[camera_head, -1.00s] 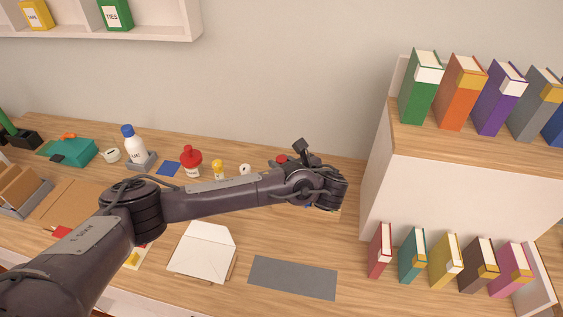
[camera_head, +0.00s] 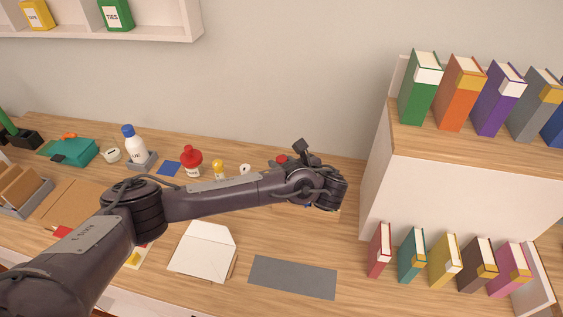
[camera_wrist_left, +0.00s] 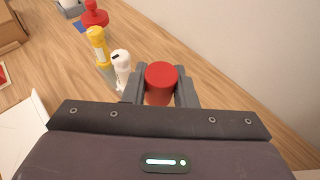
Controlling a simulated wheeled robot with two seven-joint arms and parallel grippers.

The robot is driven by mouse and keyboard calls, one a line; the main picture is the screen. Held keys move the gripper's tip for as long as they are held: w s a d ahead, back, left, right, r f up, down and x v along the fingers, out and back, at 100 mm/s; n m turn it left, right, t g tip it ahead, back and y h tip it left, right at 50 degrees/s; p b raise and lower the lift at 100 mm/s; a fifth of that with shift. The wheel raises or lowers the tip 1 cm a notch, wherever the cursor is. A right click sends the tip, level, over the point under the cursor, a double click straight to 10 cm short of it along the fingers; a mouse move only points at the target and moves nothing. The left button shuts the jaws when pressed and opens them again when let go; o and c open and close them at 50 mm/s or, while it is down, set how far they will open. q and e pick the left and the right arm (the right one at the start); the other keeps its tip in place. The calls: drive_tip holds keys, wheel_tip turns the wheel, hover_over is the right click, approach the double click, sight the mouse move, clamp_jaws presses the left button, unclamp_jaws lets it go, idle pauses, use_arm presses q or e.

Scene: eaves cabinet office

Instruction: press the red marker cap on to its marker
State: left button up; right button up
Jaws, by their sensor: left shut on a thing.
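The red marker cap (camera_wrist_left: 160,76) is a round red cylinder, seen from above in the left wrist view. My left gripper (camera_wrist_left: 161,90) is shut around it, one grey finger on each side. In the head view a small red piece (camera_head: 281,159) shows just beyond my left wrist; the fingers are hidden there behind my arm. I cannot make out the marker's body or tip, or whether a gap lies between it and the cap. My right gripper is not in view.
A yellow-topped item (camera_wrist_left: 97,38) and a white-topped item (camera_wrist_left: 122,62) stand close left of the gripper, with a red stamp-like object (camera_head: 190,160) farther left. A white envelope (camera_head: 203,250) and a grey mat (camera_head: 293,278) lie in front. A bookshelf (camera_head: 470,165) stands right.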

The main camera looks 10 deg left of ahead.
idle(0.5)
use_arm(q)
drive_tip(key=shift+f+b, duration=1.25)
drive_tip(key=shift+f, duration=0.5)
drive_tip(key=shift+s+r, duration=0.1)
drive_tip(key=shift+r, duration=0.05)
drive_tip(key=shift+r+p, duration=1.2)
idle(1.1)
drive_tip(key=shift+f+b, duration=0.85)
drive_tip(key=shift+f, duration=0.5)
drive_tip(key=o, duration=1)
drive_tip(key=shift+f, duration=0.1)
